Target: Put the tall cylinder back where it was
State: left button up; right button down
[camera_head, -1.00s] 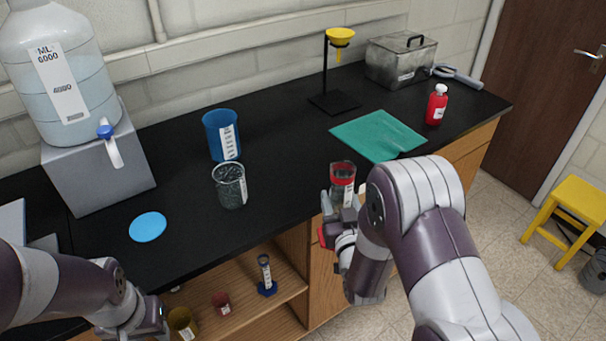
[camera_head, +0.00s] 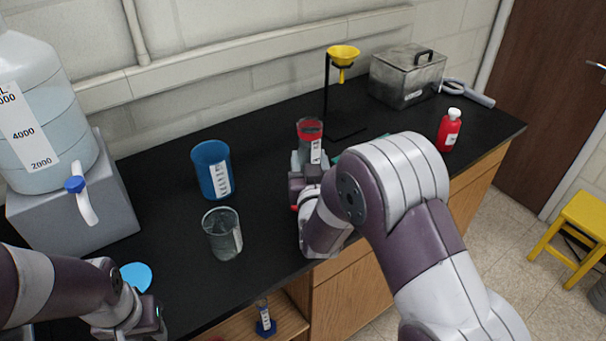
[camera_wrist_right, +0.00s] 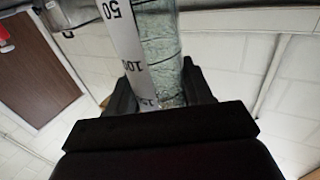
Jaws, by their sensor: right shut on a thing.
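A clear cylinder (camera_head: 310,131) with a red band near its top and a white scale strip is in my right gripper (camera_head: 308,162). It stands upright in the head view, at the middle of the black bench. The right wrist view shows its glass (camera_wrist_right: 160,45) between the fingers of my right gripper (camera_wrist_right: 162,88), with 50 and 100 on the strip. Its lower end is hidden in the head view, so I cannot tell whether it touches the bench. My left gripper (camera_head: 150,322) is at the lower left, and its jaws are unclear.
A blue beaker (camera_head: 211,170) and a clear beaker (camera_head: 222,235) stand left of the held cylinder. A yellow funnel (camera_head: 343,55) on a stand is behind it. My right arm mostly hides a green mat (camera_head: 349,148). A red bottle (camera_head: 449,132) stands to the right.

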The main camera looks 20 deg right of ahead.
aim_at(303, 163)
pick_arm(q)
jog(key=shift+w+r, duration=0.1)
jog(key=shift+w, duration=0.3)
pick_arm(e)
jog(key=shift+w+a+f, duration=0.2)
jog(key=shift+w+f, duration=0.3)
jog(key=shift+w, duration=0.05)
jog(key=shift+w+a+f, duration=0.2)
jog(key=shift+w+f, duration=0.3)
jog(key=shift+w, duration=0.05)
pick_arm(q)
jog(key=shift+s+r+p, duration=0.35)
jog(key=shift+s, duration=0.05)
pick_arm(e)
jog(key=f, duration=0.3)
jog(key=shift+s, duration=0.4)
pick_arm(q)
jog(key=shift+w+f, duration=0.1)
jog(key=shift+w, duration=0.1)
pick_arm(e)
jog(key=shift+w, duration=0.2)
pick_arm(q)
jog(key=shift+f, duration=0.1)
pick_arm(e)
jog(key=shift+f, duration=0.15)
jog(key=shift+c, duration=2.3)
grip_release()
jog(key=shift+s, duration=0.1)
